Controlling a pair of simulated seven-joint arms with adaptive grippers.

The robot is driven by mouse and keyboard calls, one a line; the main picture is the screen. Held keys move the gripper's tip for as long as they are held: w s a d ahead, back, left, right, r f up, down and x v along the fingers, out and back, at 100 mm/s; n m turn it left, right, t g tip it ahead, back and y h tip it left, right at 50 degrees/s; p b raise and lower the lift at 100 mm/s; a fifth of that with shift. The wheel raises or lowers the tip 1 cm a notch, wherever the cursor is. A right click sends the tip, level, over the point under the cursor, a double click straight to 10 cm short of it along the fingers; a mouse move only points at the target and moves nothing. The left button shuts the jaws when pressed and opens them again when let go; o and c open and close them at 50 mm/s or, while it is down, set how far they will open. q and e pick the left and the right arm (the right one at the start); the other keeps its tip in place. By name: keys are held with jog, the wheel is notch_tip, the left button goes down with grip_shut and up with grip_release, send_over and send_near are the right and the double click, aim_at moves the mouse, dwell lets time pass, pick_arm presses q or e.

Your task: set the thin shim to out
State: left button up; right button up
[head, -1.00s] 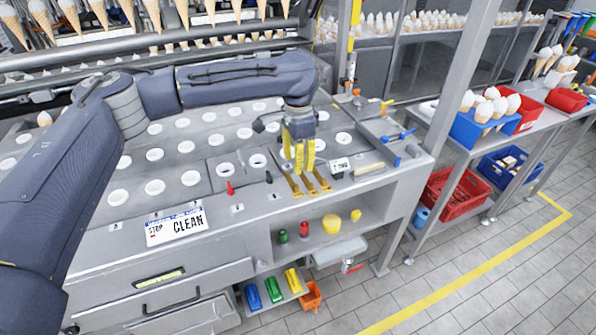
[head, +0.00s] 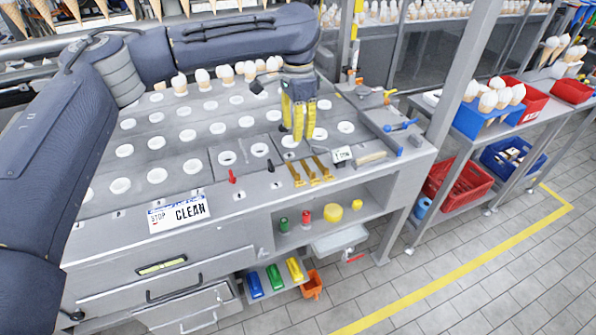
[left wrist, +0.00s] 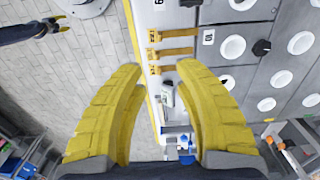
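Three gold shim strips (head: 309,171) lie side by side at the front edge of the machine top. They also show in the left wrist view (left wrist: 173,51), with small dark marks on their ends. I cannot tell which one is the thin one. My left gripper (head: 298,136) has yellow fingers pointing down, just behind and above the strips in the head view. In the left wrist view its fingers (left wrist: 160,78) are spread apart with nothing between them. The strips lie beyond the fingertips.
A white label block (head: 342,155) and blue-handled valves (head: 404,126) stand right of the strips. A red knob (head: 232,177) and a black knob (head: 270,166) lie to the left. A CLEAN sign (head: 180,212) is on the front edge. Shelves below hold coloured items.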

aim_at(298, 174)
pick_arm(q)
notch_tip(298, 174, down, 17)
jog(key=shift+r, duration=0.15)
dwell(0.5)
grip_shut()
dwell(0.6)
